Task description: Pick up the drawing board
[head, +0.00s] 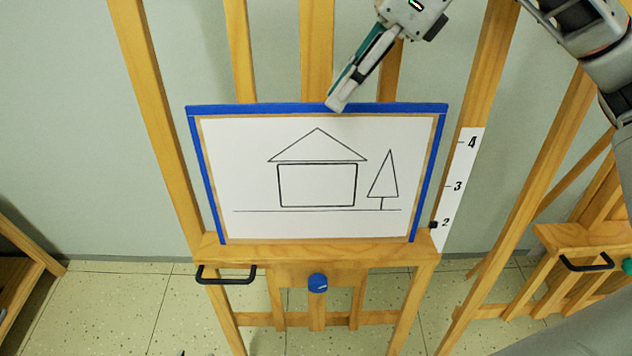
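The drawing board (250,109) stands on the wooden easel (222,250), its lower edge at the ledge. It has blue strips along its top and sides and a white sheet with a line drawing of a house and a tree. My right gripper (335,102) comes down from above, and its pale fingertip overlaps the middle of the board's top edge. The fingers look close together, but I cannot tell whether they are closed on the edge. My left gripper is not in view.
The easel has a black handle (226,280), a blue knob (317,283) and a white number scale (459,185) right of the board. Another easel (568,240) stands at the right. A wooden piece (22,265) is at the left edge. A wall is close behind.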

